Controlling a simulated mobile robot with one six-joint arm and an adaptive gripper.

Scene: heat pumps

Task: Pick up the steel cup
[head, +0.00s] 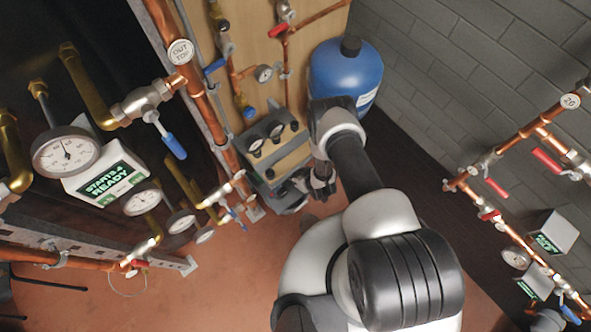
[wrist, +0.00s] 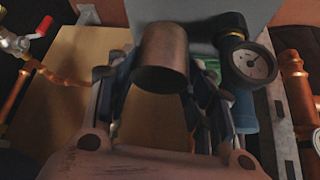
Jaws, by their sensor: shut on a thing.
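The steel cup (wrist: 161,60) is a small dull brownish-grey metal cylinder in the upper middle of the wrist view. My gripper (wrist: 163,82) is shut on it, with a dark finger on each side of the cup. In the head view my gripper (head: 321,182) shows small and dark beside the grey box with gauges. I cannot make out the cup in the head view. The cup's inside and underside are hidden.
A grey box with gauges (head: 270,135) stands close to my gripper; a dial gauge (wrist: 247,63) is near the cup's right. A blue tank (head: 345,72) stands behind my arm. Copper pipes (wrist: 294,85) run along both sides. Reddish floor (head: 215,285) is open in front.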

